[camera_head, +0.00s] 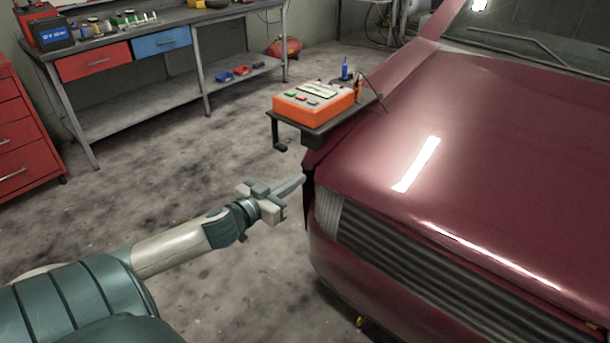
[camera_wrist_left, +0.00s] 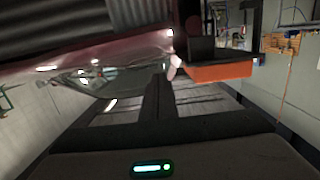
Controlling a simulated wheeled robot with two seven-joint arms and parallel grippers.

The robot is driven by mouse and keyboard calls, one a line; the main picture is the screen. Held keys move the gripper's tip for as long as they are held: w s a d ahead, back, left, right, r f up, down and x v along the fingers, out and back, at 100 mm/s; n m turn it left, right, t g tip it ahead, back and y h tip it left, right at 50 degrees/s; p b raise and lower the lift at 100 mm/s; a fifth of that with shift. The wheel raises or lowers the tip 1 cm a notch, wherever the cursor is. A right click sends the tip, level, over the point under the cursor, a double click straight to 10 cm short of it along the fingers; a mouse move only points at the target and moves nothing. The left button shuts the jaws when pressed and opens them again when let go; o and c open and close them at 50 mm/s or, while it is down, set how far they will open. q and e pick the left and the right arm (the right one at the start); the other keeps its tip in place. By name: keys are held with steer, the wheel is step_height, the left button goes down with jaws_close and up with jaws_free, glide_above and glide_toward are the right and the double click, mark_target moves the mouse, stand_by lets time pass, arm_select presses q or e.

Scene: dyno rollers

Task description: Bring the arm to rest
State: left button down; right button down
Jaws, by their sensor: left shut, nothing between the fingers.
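My left arm reaches in from the lower left in the head view. Its gripper (camera_head: 300,180) is shut with nothing between the fingers, in free air beside the front corner of the dark red car (camera_head: 480,150). Whether the fingertips touch the car cannot be told. In the left wrist view the shut fingers (camera_wrist_left: 157,85) point up the picture, with car bodywork beyond them. My right gripper is in neither view.
An orange box with buttons (camera_head: 312,103) sits on a small dark shelf (camera_head: 330,125) by the car's fender, beyond my gripper. A workbench (camera_head: 110,45) and a red drawer cabinet (camera_head: 22,135) stand at the back left. The concrete floor (camera_head: 150,170) between is clear.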

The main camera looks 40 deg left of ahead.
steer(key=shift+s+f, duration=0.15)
arm_select(q)
steer(key=s+d+f+g+y, duration=0.15)
steer(key=s+f, duration=0.25)
steer(key=f, duration=0.7)
steer(key=s+d+f+g+p, duration=0.1)
steer(key=s+f+g, duration=0.2)
steer(key=f, duration=0.9)
steer(key=s+d+f+g, duration=0.2)
steer(key=s+f, duration=0.2)
steer(key=f, duration=0.7)
steer(key=s+d+f+m+g+h, duration=0.1)
steer(key=s+d+f+g, duration=0.1)
steer(key=s+d+f, duration=0.7)
steer(key=s+d+f+m+g+h+p, duration=0.1)
steer(key=s+d+f+g, duration=0.2)
steer(key=s+d+f, duration=0.6)
steer(key=d+f, duration=0.3)
steer(key=d, duration=0.2)
steer(key=shift+d+h, duration=0.2)
steer(key=shift+h, duration=0.15)
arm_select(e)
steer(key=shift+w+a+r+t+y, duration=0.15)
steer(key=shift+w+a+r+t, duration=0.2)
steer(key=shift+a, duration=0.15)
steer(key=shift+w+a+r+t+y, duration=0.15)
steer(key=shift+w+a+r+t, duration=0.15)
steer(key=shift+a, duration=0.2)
arm_select(q)
steer(key=shift+s+f, duration=0.1)
